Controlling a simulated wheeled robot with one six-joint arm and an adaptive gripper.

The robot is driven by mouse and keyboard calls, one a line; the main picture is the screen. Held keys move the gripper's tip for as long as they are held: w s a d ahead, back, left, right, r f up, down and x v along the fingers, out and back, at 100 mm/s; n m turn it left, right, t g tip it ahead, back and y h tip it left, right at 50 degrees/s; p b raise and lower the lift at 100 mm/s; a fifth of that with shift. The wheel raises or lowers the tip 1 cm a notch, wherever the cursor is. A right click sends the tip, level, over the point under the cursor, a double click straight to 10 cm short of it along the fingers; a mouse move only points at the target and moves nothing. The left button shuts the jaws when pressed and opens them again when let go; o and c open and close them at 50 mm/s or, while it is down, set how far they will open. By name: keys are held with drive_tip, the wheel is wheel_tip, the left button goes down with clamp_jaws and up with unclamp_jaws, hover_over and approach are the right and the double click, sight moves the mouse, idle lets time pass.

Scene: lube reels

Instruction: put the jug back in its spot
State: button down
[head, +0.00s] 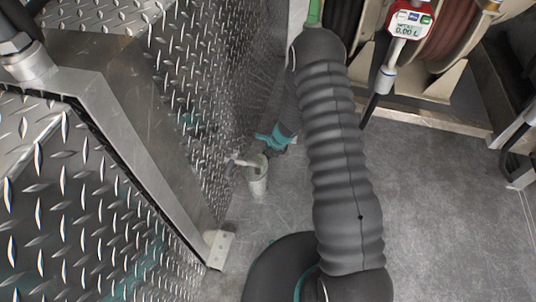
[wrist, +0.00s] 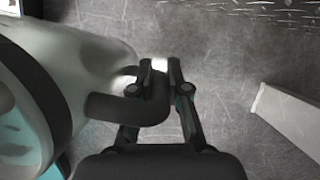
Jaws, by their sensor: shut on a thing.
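The jug (head: 258,181) is a small pale, translucent vessel low beside the diamond-plate wall in the head view. In the wrist view its whitish body (wrist: 92,48) fills the left side, with a dark curved handle (wrist: 112,108) reaching between my fingers. My gripper (wrist: 160,72) is shut on that handle, with the jug's body to the left of the fingers. In the head view my gripper (head: 243,162) is small and partly hidden at the jug's top. I cannot tell whether the jug's base touches the floor. No marked spot for the jug is clearly seen.
A diamond-plate wall (head: 205,75) runs close along the left of the jug. A metal post (head: 150,140) with a foot bracket (head: 219,249) stands at left. Hose reels (head: 455,35) and a nozzle with a red meter (head: 409,22) are at upper right. The grey floor (head: 430,190) is clear at right.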

drive_tip(key=shift+f+b, duration=2.25)
drive_tip(key=shift+f, duration=1.15)
drive_tip(key=shift+f+b, duration=0.65)
drive_tip(key=c, duration=1.1)
unclamp_jaws()
drive_tip(key=shift+r, duration=0.15)
